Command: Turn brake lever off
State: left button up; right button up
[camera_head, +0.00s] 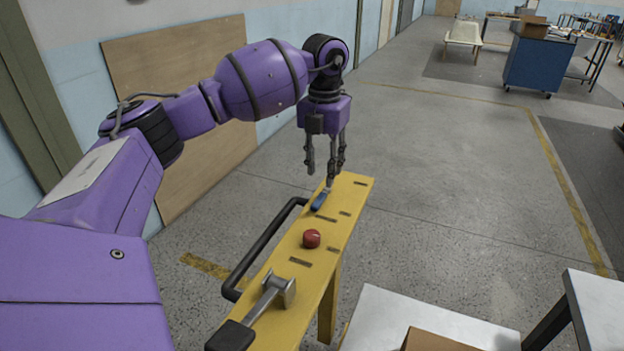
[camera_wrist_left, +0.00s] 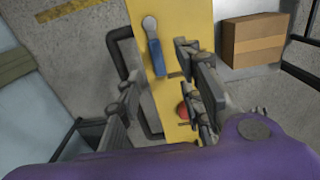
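A yellow panel (camera_head: 345,200) carries a small lever with a blue handle (camera_head: 320,201) at its far end and a larger grey lever with a black grip (camera_head: 234,337) at its near end. I cannot tell which is the brake lever. A red button (camera_head: 312,239) sits between them. My left gripper (camera_head: 323,172) points down just above the blue-handled lever. In the left wrist view its fingers (camera_wrist_left: 157,88) are apart, with the blue handle (camera_wrist_left: 155,58) beyond them and nothing held. The red button (camera_wrist_left: 183,111) is partly hidden by a finger there. My right gripper is out of view.
A black rail (camera_head: 258,245) runs along the panel's left side. A white table (camera_head: 385,315) with a cardboard box (camera_head: 435,341) stands at the lower right. A wooden board (camera_head: 140,80) leans on the left wall. Open floor lies beyond the panel.

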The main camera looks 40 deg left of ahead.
aim_at(321, 197)
pick_arm(q)
jog(key=shift+w+a, duration=0.2)
jog(key=shift+a, duration=0.25)
jog(key=f, duration=0.7)
jog(key=shift+s+d+f, duration=0.1)
jog(key=shift+d+f, duration=0.1)
jog(key=shift+f, duration=0.1)
jog(key=shift+c, duration=0.2)
grip_shut()
